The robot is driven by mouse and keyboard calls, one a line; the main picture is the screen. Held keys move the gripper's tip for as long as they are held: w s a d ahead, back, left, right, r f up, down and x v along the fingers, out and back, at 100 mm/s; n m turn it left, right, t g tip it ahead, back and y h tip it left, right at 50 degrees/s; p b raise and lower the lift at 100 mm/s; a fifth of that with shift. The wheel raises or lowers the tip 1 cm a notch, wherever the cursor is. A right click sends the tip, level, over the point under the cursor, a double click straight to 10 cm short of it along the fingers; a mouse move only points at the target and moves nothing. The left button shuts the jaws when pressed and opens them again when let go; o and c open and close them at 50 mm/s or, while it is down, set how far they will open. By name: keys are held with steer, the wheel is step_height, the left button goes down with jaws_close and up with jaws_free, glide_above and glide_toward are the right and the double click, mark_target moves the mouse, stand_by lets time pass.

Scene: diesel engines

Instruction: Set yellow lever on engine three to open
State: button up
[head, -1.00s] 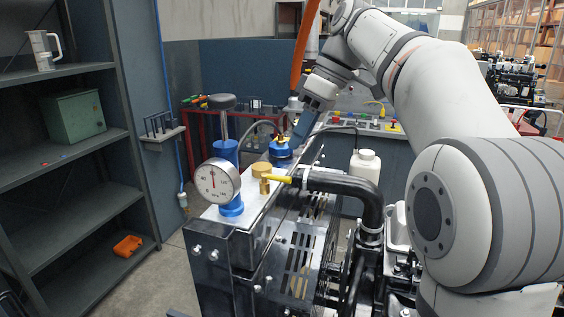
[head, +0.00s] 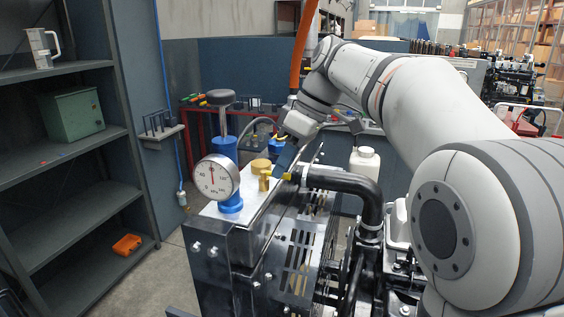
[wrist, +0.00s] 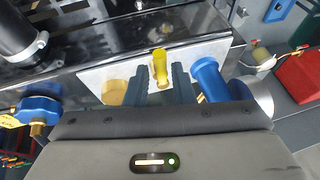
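The yellow lever (wrist: 160,62) sits on a small brass valve (head: 265,181) on top of the engine block (head: 225,240). In the head view the lever's yellow end (head: 287,177) shows just under my gripper (head: 288,160), and the rest is partly covered. In the wrist view my gripper (wrist: 160,78) is open, with one dark finger on each side of the lever. A narrow gap seems to show on both sides, so it is not clamped. No engine number is readable.
A round gauge (head: 212,178), a blue cylinder with a black knob (head: 224,150) and a gold cap (head: 260,165) stand close to the valve. A thick black hose (head: 350,185) runs just right of it. A shelf (head: 80,220) stands at the left.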

jaws_close()
steer(key=shift+a, duration=0.2)
steer(key=shift+d, duration=0.2)
steer(key=shift+s+a+m+t+b, duration=0.15)
steer(key=shift+s+m+t+b, duration=0.3)
steer(key=shift+m, duration=0.45)
steer(key=shift+s+a+m+t+h+b, duration=0.35)
steer(key=shift+m+t, duration=0.2)
steer(key=shift+m, duration=0.95)
steer(key=shift+s+a+m+t+h+b, duration=0.2)
steer(key=shift+s+a+m+t, duration=0.3)
steer(key=shift+m, duration=1)
steer(key=shift+s+a+m+t+h+b, duration=0.2)
steer(key=shift+a+m+t+h, duration=0.3)
steer(key=shift+m, duration=1)
steer(key=shift+d, duration=0.15)
